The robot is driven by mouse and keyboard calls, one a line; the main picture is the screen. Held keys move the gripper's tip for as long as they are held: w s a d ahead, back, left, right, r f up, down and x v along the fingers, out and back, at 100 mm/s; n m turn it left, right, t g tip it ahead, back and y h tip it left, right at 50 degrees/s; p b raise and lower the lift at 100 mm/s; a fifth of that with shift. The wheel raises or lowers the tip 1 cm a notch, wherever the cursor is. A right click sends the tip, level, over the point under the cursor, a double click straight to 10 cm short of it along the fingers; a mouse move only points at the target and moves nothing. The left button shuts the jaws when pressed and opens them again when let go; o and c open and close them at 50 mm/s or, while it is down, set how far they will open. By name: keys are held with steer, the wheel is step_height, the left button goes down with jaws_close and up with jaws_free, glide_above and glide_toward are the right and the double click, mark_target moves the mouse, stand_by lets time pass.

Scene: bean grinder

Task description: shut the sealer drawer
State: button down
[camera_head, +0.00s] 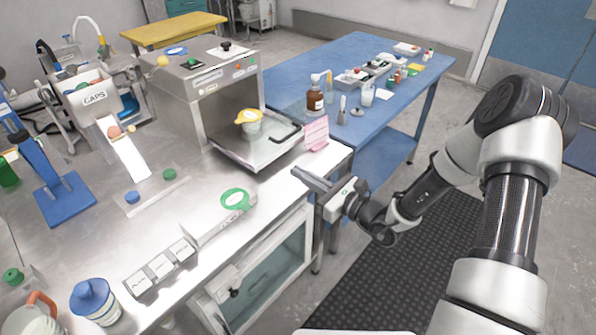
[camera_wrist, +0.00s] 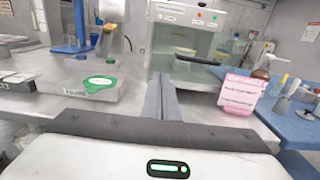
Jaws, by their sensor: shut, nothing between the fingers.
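The sealer (camera_head: 208,92) is a steel box on the metal bench, with buttons and a display on its top front. Its drawer (camera_head: 250,158) is pulled out toward the bench's front edge, with a dark handle (camera_head: 287,136) at its outer end. A cup with a yellow lid (camera_head: 248,121) sits in the drawer. My gripper (camera_head: 300,175) is shut and empty, in front of the drawer near the bench edge and apart from the handle. In the wrist view the fingers (camera_wrist: 161,95) point toward the sealer (camera_wrist: 186,35), and the drawer handle (camera_wrist: 198,60) shows beyond them.
A pink note (camera_head: 316,133) stands right of the drawer. A green-ringed item (camera_head: 235,199) and a row of labelled blocks (camera_head: 163,264) lie on the bench to the left. A blue table (camera_head: 335,60) with bottles stands behind. The floor mat in front is clear.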

mark_target(260, 151)
steer(key=x, duration=1.2)
steer(key=shift+b, duration=0.3)
